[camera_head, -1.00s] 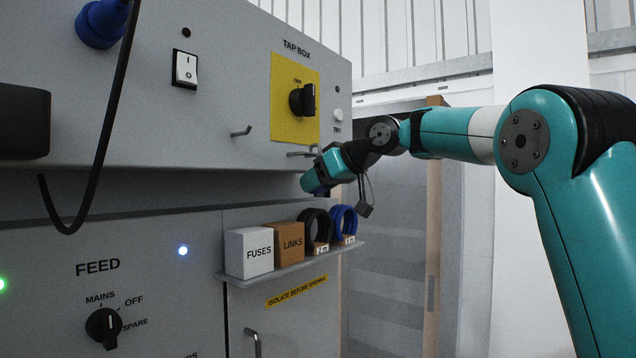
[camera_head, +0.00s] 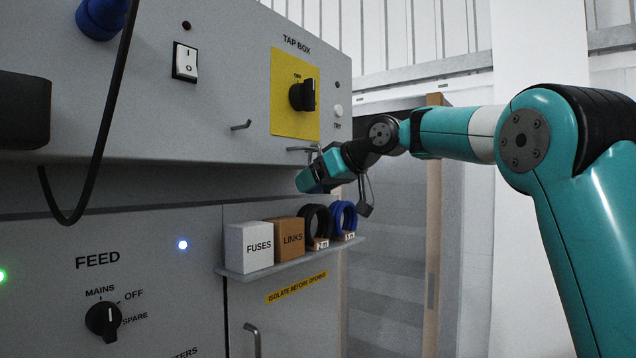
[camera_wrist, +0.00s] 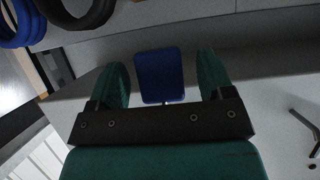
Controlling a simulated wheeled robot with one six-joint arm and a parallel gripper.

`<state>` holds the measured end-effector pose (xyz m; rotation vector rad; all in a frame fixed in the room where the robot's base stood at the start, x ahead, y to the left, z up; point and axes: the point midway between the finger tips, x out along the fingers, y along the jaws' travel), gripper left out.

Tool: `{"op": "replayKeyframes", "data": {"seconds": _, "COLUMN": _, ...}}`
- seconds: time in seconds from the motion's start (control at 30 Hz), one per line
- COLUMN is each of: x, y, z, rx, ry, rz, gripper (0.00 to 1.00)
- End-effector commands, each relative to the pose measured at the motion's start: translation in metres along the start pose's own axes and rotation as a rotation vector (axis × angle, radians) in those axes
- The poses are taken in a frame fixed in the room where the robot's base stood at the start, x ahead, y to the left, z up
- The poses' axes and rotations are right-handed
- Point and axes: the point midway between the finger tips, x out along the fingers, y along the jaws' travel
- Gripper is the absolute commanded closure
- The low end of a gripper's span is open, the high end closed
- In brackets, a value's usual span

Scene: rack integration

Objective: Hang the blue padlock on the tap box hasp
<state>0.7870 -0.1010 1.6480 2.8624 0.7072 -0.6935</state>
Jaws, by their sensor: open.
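The blue padlock (camera_wrist: 158,77) is between the two fingers of my gripper (camera_wrist: 163,82) in the wrist view, with a gap on each side. Part of its thin shackle shows at the gripper side of its body. In the head view my gripper (camera_head: 316,176) is open, just below the tap box hasp (camera_head: 301,149), a small metal piece at the lower right of the tap box (camera_head: 215,100). A blue patch of the padlock (camera_head: 319,187) shows between the fingers. The fingers and wrist hide the shackle, so I cannot tell whether it is through the hasp.
A shelf below holds a white FUSES box (camera_head: 248,248), a brown LINKS box (camera_head: 289,238) and black (camera_head: 317,222) and blue cable coils (camera_head: 345,217). A metal peg (camera_head: 241,126) projects left of the yellow switch plate (camera_head: 290,118). A black cable (camera_head: 103,130) hangs at left.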

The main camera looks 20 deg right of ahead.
Motion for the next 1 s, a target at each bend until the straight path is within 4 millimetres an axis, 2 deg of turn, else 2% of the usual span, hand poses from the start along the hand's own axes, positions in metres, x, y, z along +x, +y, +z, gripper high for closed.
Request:
{"op": "replayKeyframes", "data": {"seconds": 0.17, "x": -0.005, "y": 0.001, "z": 0.001, "rx": 0.000, "ry": 0.001, "rz": 0.002, "gripper": 0.26}}
{"op": "replayKeyframes", "data": {"seconds": 0.27, "x": -0.019, "y": 0.001, "z": 0.001, "rx": -0.001, "ry": 0.003, "rz": 0.004, "gripper": 0.26}}
{"op": "replayKeyframes", "data": {"seconds": 0.7, "x": -0.128, "y": 0.002, "z": -0.001, "rx": -0.001, "ry": 0.002, "rz": 0.007, "gripper": 0.26}}
{"op": "replayKeyframes", "data": {"seconds": 0.9, "x": -0.162, "y": 0.002, "z": -0.001, "rx": 0.001, "ry": 0.001, "rz": 0.004, "gripper": 0.26}}
{"op": "replayKeyframes", "data": {"seconds": 1.0, "x": -0.170, "y": 0.001, "z": -0.001, "rx": 0.000, "ry": 0.000, "rz": 0.002, "gripper": 0.26}}
